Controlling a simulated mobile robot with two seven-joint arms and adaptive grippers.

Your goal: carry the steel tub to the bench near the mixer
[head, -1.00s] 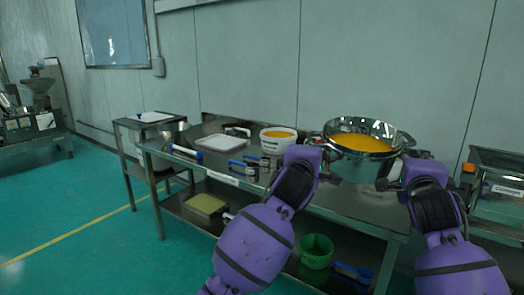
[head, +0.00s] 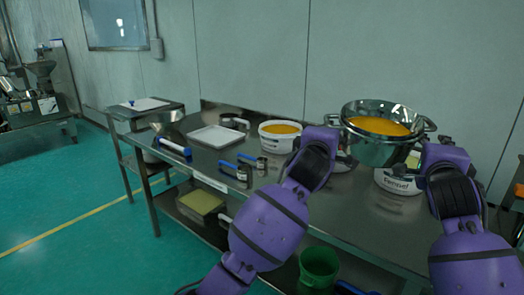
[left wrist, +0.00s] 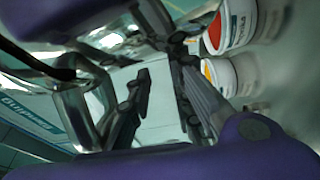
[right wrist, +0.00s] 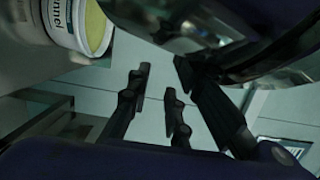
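The steel tub (head: 372,150) is a shiny round pot with side handles, filled with orange-yellow contents. It hangs upright above the bench (head: 270,205) between my two grippers. The left wrist view shows the left fingers (left wrist: 158,95) beside a metal loop of the tub (left wrist: 72,95). The right wrist view shows the right fingers (right wrist: 160,85) under the tub's curved wall (right wrist: 150,22). The mixer cannot be identified with certainty.
A white bucket labelled Fennel (head: 395,185) stands below the tub. Another white bucket (head: 279,143), a pale tray (head: 216,137) and blue-handled tools (head: 238,168) share the bench. A green bucket (head: 319,267) sits on the lower shelf. Machinery (head: 30,108) stands far left, across clear green floor (head: 60,180).

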